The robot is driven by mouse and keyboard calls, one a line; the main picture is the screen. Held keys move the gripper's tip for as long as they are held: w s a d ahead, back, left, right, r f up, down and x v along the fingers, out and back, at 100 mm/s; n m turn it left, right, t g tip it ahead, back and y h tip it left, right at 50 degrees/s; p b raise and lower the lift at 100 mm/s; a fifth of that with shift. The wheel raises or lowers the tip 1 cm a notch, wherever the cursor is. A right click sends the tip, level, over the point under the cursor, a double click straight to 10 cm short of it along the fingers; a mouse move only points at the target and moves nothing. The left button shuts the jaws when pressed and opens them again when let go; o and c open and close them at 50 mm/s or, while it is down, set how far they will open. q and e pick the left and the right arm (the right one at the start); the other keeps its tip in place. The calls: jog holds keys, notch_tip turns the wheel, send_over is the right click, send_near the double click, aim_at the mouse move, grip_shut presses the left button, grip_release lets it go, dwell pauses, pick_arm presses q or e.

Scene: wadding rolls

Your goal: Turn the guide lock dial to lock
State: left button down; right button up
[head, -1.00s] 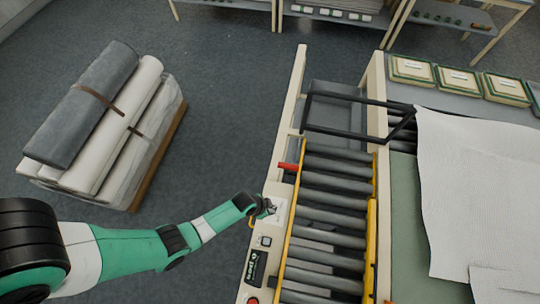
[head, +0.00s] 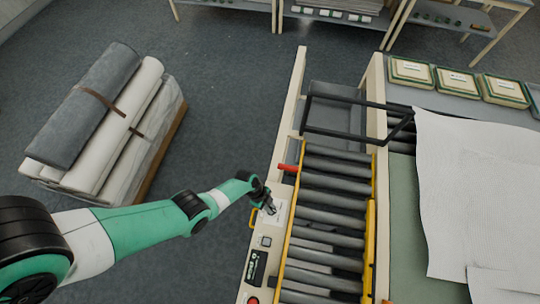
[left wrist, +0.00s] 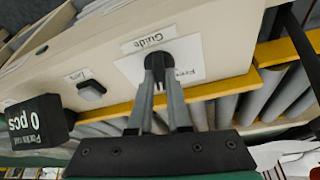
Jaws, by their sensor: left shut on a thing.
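The guide lock dial (left wrist: 186,54) is a dark round knob on a white label panel (left wrist: 128,68) marked "Guide" in the left wrist view. Part of the word "Free" shows beside it; the rest of the label is hidden behind the knob and fingers. My left gripper (left wrist: 164,66) is shut on the dial, with its two grey fingertips against it. In the head view my left gripper (head: 270,207) is over the white label on the cream side rail (head: 285,120), and the dial is hidden there. My right gripper is not in view.
Along the rail are a small square button (head: 265,241), a black counter display (head: 256,267) and a red lever (head: 288,168). Grey rollers (head: 325,202) with yellow guides lie to the right.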

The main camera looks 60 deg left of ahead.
pick_arm(q)
jog(key=m, duration=0.2)
jog(key=shift+w+m+g+b, duration=0.1)
jog(key=shift+m+g+b, duration=0.2)
jog(key=shift+g+b, duration=0.1)
jog(key=shift+m+g+b, duration=0.4)
jog(key=shift+m+b, duration=0.15)
jog(key=shift+m, duration=0.55)
jog(key=c, duration=0.9)
grip_release()
jog(key=shift+o, duration=0.2)
jog(key=shift+r+h, duration=0.1)
jog(key=shift+h, duration=0.2)
